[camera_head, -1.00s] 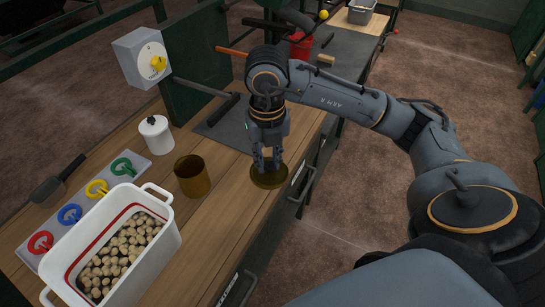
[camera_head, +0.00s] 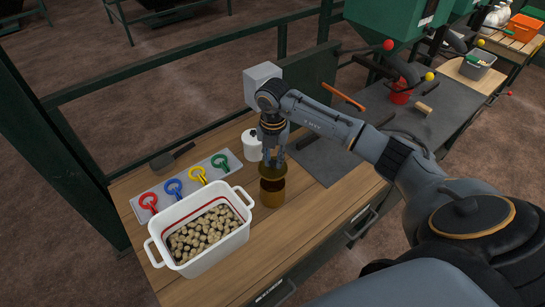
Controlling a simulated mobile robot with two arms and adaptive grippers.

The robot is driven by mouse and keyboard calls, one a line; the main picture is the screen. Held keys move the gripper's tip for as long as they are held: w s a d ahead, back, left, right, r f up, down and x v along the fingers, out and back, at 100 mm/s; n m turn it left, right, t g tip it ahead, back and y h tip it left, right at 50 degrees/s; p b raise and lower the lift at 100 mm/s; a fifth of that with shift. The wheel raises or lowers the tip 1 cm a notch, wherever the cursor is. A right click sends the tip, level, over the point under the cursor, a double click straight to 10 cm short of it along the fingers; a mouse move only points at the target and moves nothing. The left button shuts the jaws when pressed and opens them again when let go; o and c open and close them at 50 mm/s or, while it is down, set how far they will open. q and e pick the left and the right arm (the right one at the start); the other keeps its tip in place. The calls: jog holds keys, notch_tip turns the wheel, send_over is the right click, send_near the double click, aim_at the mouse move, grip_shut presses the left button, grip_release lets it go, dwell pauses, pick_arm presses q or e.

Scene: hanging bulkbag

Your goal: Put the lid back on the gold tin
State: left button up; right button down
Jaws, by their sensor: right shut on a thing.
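The gold tin (camera_head: 271,197) stands on the wooden bench, to the right of the white tub. My right gripper (camera_head: 273,158) points down over it and is shut on the gold lid (camera_head: 272,171). The lid is above the tin's mouth, roughly in line with it. A dark band of the tin's inside shows below the lid, so it seems slightly raised; I cannot tell if the edges touch. The fingers hide part of the lid's top. My left gripper is out of view.
A white tub of round pale pieces (camera_head: 183,213) stands left on the bench (camera_head: 254,267). A board with coloured rings (camera_head: 185,185) and a white lidded jar (camera_head: 251,145) are behind. A grey box (camera_head: 263,76) is beyond. Bench front right is clear.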

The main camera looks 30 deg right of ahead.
aim_at(273, 171)
jog(key=shift+f+b, duration=0.5)
jog(key=shift+f, duration=0.35)
notch_tip(273, 171, down, 4)
jog(key=b, duration=0.2)
jog(key=shift+r+b, duration=0.15)
jog(key=shift+b, duration=0.2)
jog(key=shift+f, duration=0.2)
jog(key=shift+f, duration=0.15)
dwell(1.1)
jog(key=c, duration=0.6)
grip_release()
jog(key=shift+c, duration=0.2)
jog(key=shift+r+p, duration=2.3)
jog(key=shift+r, duration=1.25)
